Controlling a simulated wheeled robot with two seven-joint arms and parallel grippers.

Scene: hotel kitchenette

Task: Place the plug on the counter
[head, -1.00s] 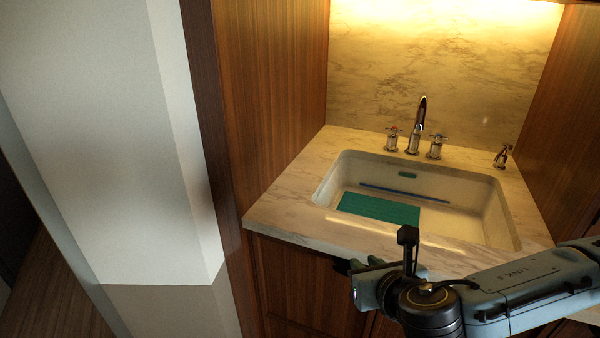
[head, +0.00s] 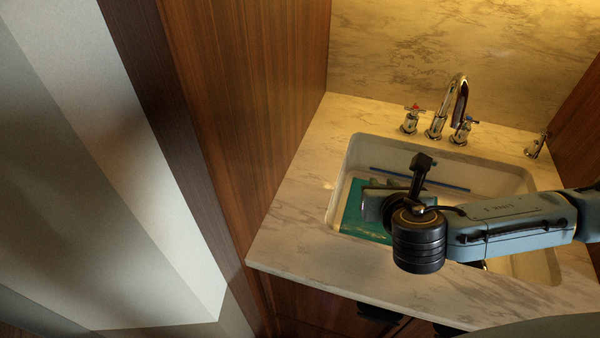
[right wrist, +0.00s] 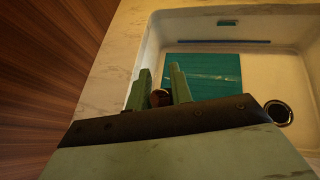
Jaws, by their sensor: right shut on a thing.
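The plug (right wrist: 160,97) shows in the right wrist view as a small dark reddish-brown round thing between the two fingers of my right gripper (right wrist: 160,80). My right gripper is shut on it. In the head view my right gripper (head: 374,190) is over the left part of the sink, and the plug cannot be made out there. The marble counter (head: 290,235) surrounds the sink, with a bare strip at its left and front; it also shows in the right wrist view (right wrist: 118,70). My left gripper is not in view.
The white sink (head: 348,160) holds a flat green sheet (head: 352,212) and a thin blue stick (head: 440,182). A drain hole (right wrist: 278,112) shows in the right wrist view. A chrome faucet (head: 456,95) stands behind the sink. A wooden side panel (head: 250,90) borders the counter's left.

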